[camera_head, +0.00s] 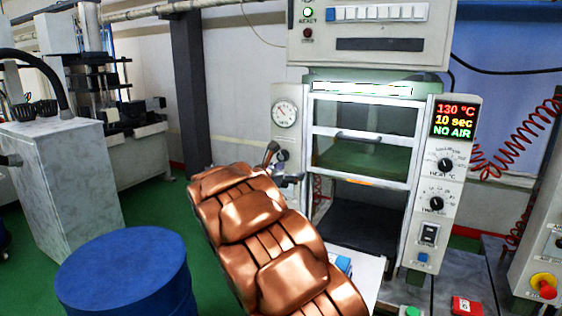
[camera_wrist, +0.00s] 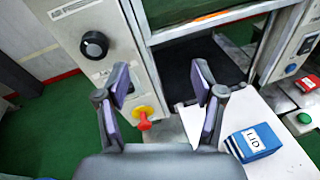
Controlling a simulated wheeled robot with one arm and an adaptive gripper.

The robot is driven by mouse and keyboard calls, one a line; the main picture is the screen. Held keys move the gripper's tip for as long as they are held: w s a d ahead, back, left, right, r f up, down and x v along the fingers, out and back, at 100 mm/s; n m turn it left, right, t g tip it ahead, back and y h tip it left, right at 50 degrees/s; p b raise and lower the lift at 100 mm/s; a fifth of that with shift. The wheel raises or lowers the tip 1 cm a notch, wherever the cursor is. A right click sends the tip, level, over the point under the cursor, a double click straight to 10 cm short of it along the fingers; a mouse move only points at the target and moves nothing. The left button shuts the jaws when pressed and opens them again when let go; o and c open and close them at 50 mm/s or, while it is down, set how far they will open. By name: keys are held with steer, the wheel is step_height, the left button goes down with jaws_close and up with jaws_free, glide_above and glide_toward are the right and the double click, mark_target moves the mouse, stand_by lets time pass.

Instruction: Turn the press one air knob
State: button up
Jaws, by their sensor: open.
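Press one (camera_head: 360,150) stands ahead with a lit display (camera_head: 455,120) reading 130 °C, 10 sec and NO AIR. Its left panel carries a gauge (camera_head: 285,113) and a black round knob (camera_head: 282,155). In the wrist view the black knob (camera_wrist: 95,44) is at upper left, outside my fingers. A red knob on a yellow base (camera_wrist: 143,118) sits lower on that panel, appearing between my fingers, nearer the left one. I cannot tell which is the air knob. My gripper (camera_wrist: 162,82) is open and empty in front of the panel; in the head view my arm partly hides this area.
A white surface (camera_wrist: 190,122) with a blue LID box (camera_wrist: 255,142) lies right of my gripper. A blue drum (camera_head: 125,270) stands at lower left. Red and green buttons (camera_wrist: 306,83) are at far right. Green floor (camera_wrist: 40,130) is clear at left.

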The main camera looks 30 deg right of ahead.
mark_target(281, 157)
steer(key=w+a+n+t, duration=0.25)
steer(key=w+n, duration=0.25)
steer(key=w, duration=0.4)
steer(key=shift+t, duration=0.45)
steer(key=p+x, duration=0.2)
steer(key=x, duration=0.4)
steer(key=shift+d+r, duration=0.1)
steer(key=shift+d, duration=0.35)
steer(key=shift+w+d, duration=0.3)
steer(key=shift+d, duration=0.3)
steer(key=shift+c, duration=0.4)
steer(key=c, duration=1.1)
steer(key=shift+o, duration=0.2)
steer(key=shift+f+b, duration=0.2)
steer(key=shift+b, duration=0.1)
